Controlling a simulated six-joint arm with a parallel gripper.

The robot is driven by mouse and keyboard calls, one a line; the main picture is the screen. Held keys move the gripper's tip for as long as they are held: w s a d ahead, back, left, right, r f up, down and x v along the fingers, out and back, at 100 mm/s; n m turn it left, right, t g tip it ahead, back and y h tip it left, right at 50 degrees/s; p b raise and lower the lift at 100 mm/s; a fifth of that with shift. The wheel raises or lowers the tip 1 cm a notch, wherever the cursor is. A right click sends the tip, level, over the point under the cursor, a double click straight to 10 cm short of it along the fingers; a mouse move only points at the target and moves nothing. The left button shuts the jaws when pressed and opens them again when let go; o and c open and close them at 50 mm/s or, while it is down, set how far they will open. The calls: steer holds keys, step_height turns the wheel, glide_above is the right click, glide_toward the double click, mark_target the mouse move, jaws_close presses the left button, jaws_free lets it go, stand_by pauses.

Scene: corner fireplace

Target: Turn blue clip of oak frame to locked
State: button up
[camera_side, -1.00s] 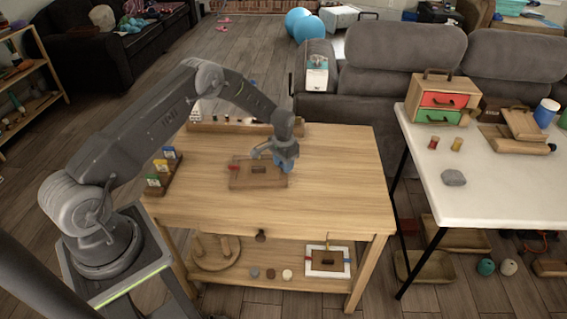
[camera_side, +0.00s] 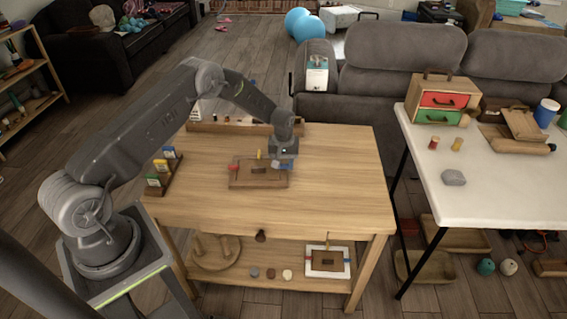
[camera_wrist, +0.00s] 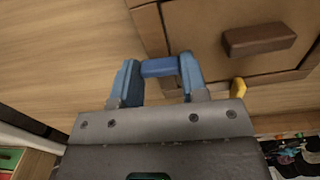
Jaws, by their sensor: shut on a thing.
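The oak frame (camera_side: 243,180) lies flat on the wooden table, with a dark brown block at its middle. In the wrist view the frame (camera_wrist: 205,25) fills the upper right, with the brown block (camera_wrist: 258,38) on it. My gripper (camera_side: 282,163) is low at the frame's right edge in the side view. Its blue fingers are shut on the blue clip (camera_wrist: 160,67), which spans between them beside the frame's edge. A yellow clip (camera_side: 259,154) stands at the frame's far edge and also shows in the wrist view (camera_wrist: 238,88). A red clip (camera_side: 234,168) is at the left edge.
A rack with coloured cards (camera_side: 163,172) stands at the table's left edge. A long wooden tray (camera_side: 225,127) lies along the back. The table's right and front parts are clear. A white table (camera_side: 480,195) stands to the right.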

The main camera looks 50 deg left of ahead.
steer(key=shift+n, duration=0.4)
steer(key=o, duration=0.9)
steer(key=shift+o, duration=0.2)
step_height(320, 180, up, 14)
stand_by(0.4)
